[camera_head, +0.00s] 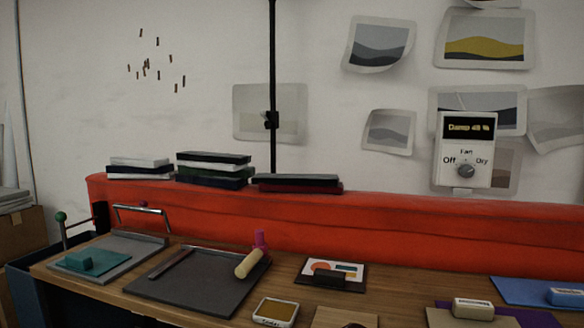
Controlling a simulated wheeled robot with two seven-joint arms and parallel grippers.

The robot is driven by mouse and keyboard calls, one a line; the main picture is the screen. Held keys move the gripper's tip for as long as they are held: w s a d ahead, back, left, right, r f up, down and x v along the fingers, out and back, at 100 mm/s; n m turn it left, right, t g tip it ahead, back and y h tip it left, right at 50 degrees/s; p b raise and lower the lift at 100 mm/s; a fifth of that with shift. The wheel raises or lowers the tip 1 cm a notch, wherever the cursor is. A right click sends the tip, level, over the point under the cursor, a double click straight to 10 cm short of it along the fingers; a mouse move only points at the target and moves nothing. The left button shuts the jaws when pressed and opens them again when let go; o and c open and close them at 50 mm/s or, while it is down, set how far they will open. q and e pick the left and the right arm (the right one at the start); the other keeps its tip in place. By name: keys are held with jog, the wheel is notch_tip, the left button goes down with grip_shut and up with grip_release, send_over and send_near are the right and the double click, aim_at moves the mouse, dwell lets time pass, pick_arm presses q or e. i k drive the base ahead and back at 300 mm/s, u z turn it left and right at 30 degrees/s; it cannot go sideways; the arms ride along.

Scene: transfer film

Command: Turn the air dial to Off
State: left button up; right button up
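A white control panel (480,150) is on the wall at the upper right. Its dark display (469,127) reads "Damp 48 %". Below it is a round grey dial (466,170) with "Off" at its upper left, what looks like "Fan" above it and "Dry" at its upper right. The dial is too small to tell for certain which label it points to. Neither of my grippers is in view, and nothing covers the panel.
A wooden bench below holds a grey tray (222,297), a roller (250,262), an ink pad (275,311) and several blocks. A red padded ledge (400,222) bearing dark stacks runs behind it. A thin black pole (272,60) stands left of centre.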

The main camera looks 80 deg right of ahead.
aim_at(466, 170)
jog(key=z, duration=2.45)
